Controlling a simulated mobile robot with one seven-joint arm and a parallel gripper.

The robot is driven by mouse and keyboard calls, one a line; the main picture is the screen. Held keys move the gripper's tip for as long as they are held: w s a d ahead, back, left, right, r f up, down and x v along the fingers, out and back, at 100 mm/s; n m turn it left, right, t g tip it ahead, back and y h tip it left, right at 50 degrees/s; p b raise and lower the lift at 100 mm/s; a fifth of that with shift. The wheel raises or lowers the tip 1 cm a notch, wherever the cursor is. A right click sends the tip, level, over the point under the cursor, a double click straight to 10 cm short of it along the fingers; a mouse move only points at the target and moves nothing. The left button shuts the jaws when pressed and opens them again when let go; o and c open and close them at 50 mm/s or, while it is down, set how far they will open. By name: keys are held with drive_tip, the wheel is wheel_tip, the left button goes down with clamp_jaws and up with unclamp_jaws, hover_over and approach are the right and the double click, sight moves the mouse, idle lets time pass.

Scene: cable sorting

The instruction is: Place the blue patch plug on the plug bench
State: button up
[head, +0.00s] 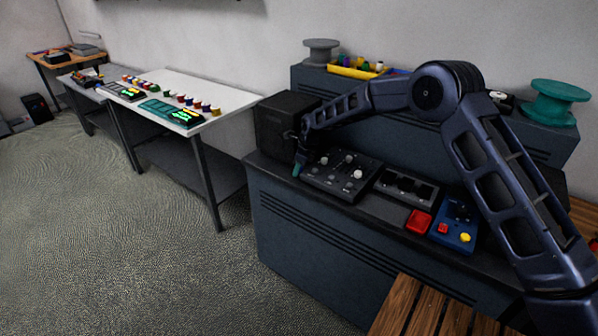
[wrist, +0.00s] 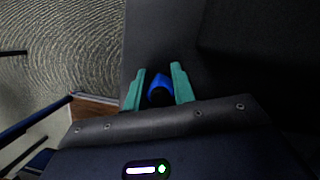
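A blue plug (wrist: 159,84) shows in the wrist view between the two teal fingers of my gripper (wrist: 159,88). It nearly fills the gap between them, but I cannot tell whether the fingers press on it. In the head view my gripper (head: 298,169) points down at the left front corner of the dark bench (head: 350,265), next to a panel of knobs (head: 341,175). The blue plug cannot be made out there. A white-topped table (head: 225,97) with a row of small coloured pieces stands at the left; I cannot tell whether it is the plug bench.
A black box (head: 285,125) stands behind my gripper. A slotted panel (head: 405,188), a red block (head: 418,221) and a blue control box (head: 454,225) lie to the right. Spools and a yellow tray (head: 355,70) are on the rear shelf. The floor (head: 130,240) at left is clear.

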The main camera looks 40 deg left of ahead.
clamp_jaws()
drive_tip(key=shift+r, duration=0.15)
wheel_tip(320, 180, up, 20)
drive_tip(key=shift+f, duration=0.1)
